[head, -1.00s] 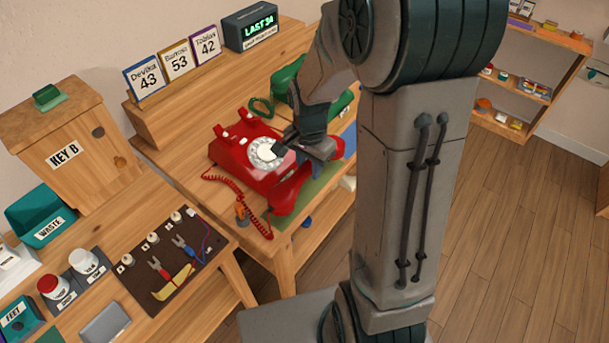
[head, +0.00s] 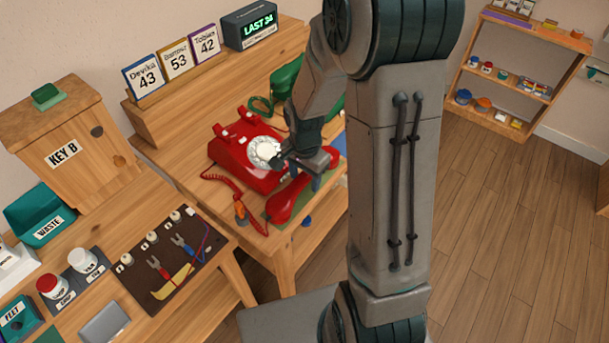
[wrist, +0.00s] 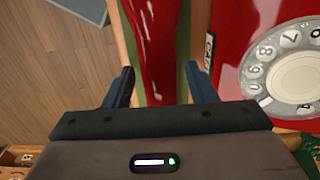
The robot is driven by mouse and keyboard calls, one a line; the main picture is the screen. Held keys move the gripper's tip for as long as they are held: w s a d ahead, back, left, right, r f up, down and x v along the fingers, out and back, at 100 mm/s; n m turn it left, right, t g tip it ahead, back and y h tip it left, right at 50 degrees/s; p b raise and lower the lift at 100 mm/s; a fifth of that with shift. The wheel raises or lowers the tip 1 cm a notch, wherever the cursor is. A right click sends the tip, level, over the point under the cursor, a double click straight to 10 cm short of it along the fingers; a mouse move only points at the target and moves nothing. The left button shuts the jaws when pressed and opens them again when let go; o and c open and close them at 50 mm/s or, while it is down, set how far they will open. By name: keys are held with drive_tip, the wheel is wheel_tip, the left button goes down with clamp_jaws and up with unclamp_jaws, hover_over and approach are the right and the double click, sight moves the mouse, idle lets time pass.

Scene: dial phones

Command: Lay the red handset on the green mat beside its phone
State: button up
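The red handset (head: 286,203) lies along the green mat (head: 327,178), beside the red dial phone (head: 240,158). Its far part is hidden behind my gripper in the head view. My gripper (head: 303,170) is low over the handset. In the wrist view the handset (wrist: 158,45) runs between my two spread fingertips (wrist: 163,85), with a gap on each side. The phone's dial (wrist: 295,70) shows at the right there. The curly red cord (head: 245,205) runs from the phone along the table's front side.
A green phone (head: 285,80) stands behind the red one. Open floor lies right.

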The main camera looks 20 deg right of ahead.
sight(305, 174)
wheel_tip(305, 174, up, 12)
drive_tip(key=s+r+n+t, duration=0.1)
drive_tip(key=s+r+n, duration=0.2)
drive_tip(key=s+n, duration=0.2)
drive_tip(key=s+r+n+t, duration=0.1)
drive_tip(key=s+r+n, duration=0.2)
drive_tip(key=s+n, duration=0.2)
drive_tip(key=s+p, duration=0.1)
drive_tip(key=s, duration=0.2)
drive_tip(key=shift+s+r+n+t, duration=0.3)
drive_tip(key=shift+s+r+t, duration=0.05)
drive_tip(key=shift+s+t, duration=0.05)
